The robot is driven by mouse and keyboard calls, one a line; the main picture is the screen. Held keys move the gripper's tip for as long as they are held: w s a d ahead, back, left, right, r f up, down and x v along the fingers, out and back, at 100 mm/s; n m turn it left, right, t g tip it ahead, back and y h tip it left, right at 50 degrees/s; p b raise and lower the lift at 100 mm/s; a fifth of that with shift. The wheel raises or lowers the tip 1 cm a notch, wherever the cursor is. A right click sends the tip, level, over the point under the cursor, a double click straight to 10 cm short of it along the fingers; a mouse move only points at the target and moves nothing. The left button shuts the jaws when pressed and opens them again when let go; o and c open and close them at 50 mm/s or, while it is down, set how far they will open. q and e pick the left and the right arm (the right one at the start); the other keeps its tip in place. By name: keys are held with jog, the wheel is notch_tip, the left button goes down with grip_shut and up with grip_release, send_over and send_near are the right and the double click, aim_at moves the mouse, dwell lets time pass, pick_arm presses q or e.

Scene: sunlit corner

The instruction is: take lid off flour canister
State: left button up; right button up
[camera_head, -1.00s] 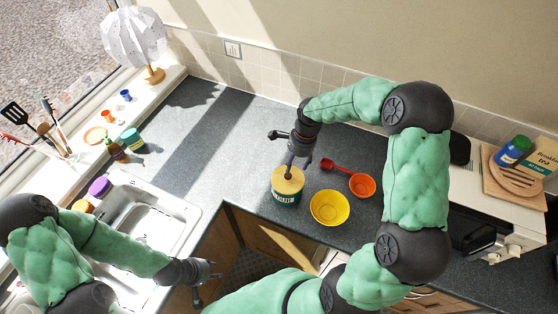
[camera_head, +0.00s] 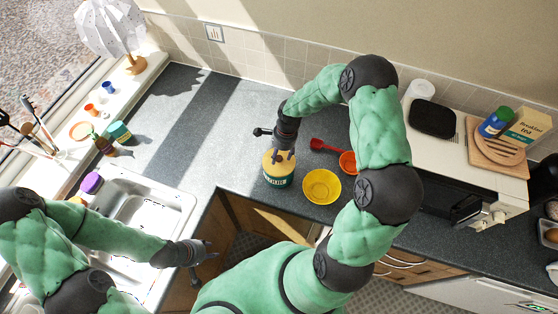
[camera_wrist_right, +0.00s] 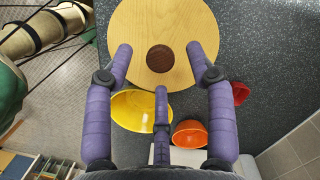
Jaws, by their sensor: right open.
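The flour canister (camera_head: 279,177) is dark green with a pale label and stands on the grey counter near its inner corner. Its round wooden lid (camera_wrist_right: 128,28) is on top and fills the upper middle of the right wrist view. A dark brown knob (camera_wrist_right: 160,58) sits at the lid's centre. My right gripper (camera_wrist_right: 160,62) is open above the lid, its purple fingers spread around the knob with visible gaps. My left gripper (camera_head: 204,264) is open and empty beside the sink's front edge.
A yellow bowl (camera_head: 321,187) stands close right of the canister. The sink (camera_head: 150,213) is at the left. The counter behind the canister is clear.

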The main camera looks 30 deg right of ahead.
jog(key=shift+w+a+f, duration=0.1)
jog(key=shift+a+f, duration=0.05)
jog(key=shift+f, duration=0.65)
jog(key=shift+c, duration=0.3)
grip_shut()
jog(key=shift+r, duration=0.15)
